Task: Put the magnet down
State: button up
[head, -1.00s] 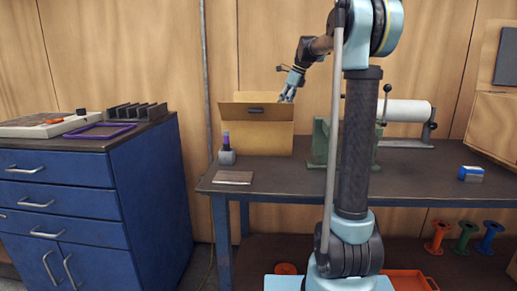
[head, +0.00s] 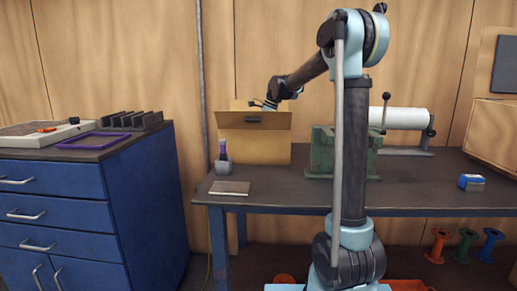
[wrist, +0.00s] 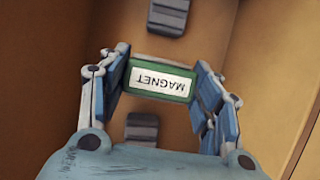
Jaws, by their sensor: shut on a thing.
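The magnet (wrist: 159,80) is a green block with a white label reading MAGNET, upside down in the wrist view. My gripper (wrist: 162,92) is shut on it, with blue-grey fingers on its left and right sides. In the head view my gripper reaches down into the open cardboard box (head: 255,147) on the workbench. The box's front wall hides the fingertips and the magnet there. In the wrist view brown box walls surround the magnet. I cannot tell whether the magnet touches the box floor.
Dark grey blocks (wrist: 168,14) show in the box beyond and below the magnet in the wrist view. A green machine (head: 322,150) stands right of the box. A small bottle in a holder (head: 223,160) and a flat plate (head: 229,188) are at left.

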jog(key=shift+f, duration=2)
jog(key=o, duration=1.5)
jog(key=v, duration=1.2)
jog(key=shift+d, duration=0.1)
